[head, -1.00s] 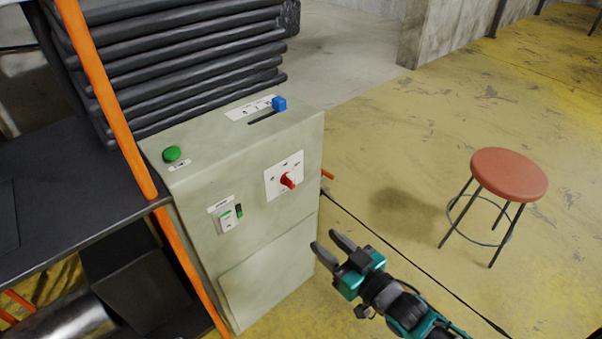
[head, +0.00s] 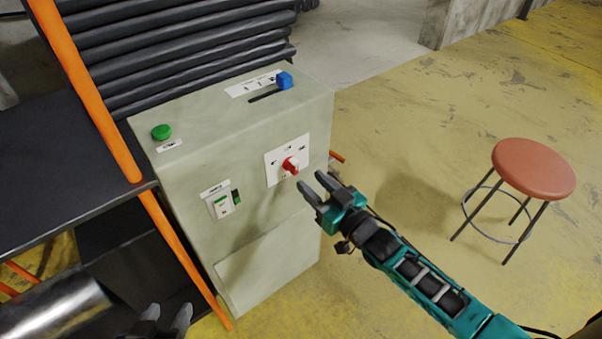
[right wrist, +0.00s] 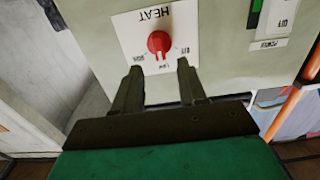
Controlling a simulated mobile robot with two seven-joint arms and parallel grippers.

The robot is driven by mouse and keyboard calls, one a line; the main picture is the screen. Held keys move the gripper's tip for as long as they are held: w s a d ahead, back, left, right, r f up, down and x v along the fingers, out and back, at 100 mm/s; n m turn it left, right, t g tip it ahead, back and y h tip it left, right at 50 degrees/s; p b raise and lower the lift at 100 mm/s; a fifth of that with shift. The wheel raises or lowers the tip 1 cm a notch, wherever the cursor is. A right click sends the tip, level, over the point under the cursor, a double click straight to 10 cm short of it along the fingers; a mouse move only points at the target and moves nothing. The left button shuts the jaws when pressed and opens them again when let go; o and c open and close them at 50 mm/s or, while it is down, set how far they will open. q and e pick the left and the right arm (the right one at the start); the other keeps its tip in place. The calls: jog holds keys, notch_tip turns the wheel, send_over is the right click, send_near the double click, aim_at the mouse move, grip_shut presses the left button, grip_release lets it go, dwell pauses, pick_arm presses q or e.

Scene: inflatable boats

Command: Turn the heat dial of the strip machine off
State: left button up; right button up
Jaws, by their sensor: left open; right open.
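The strip machine is a pale green-grey cabinet (head: 235,150). Its red heat dial (head: 290,165) sits on a white plate on the front face. In the right wrist view the dial (right wrist: 159,42) appears upside down, with HEAT printed on its plate (right wrist: 128,27). Its exact pointer direction is hard to read. My right gripper (head: 313,182) is open and empty, just in front of the dial and slightly low and right of it. In the right wrist view its fingertips (right wrist: 158,67) straddle the dial's line, short of it. My left gripper (head: 166,315) is open at the bottom edge.
The cabinet also carries a green button (head: 161,132), a blue slider knob (head: 284,80) and a power switch (head: 222,206). An orange post (head: 92,100) stands at its left. A red stool (head: 533,168) stands right on open yellow floor.

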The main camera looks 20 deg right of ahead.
aim_at(297, 168)
jog(key=shift+b+x, duration=0.45)
jog(key=shift+x, duration=2.15)
jog(key=shift+c, duration=0.4)
grip_shut()
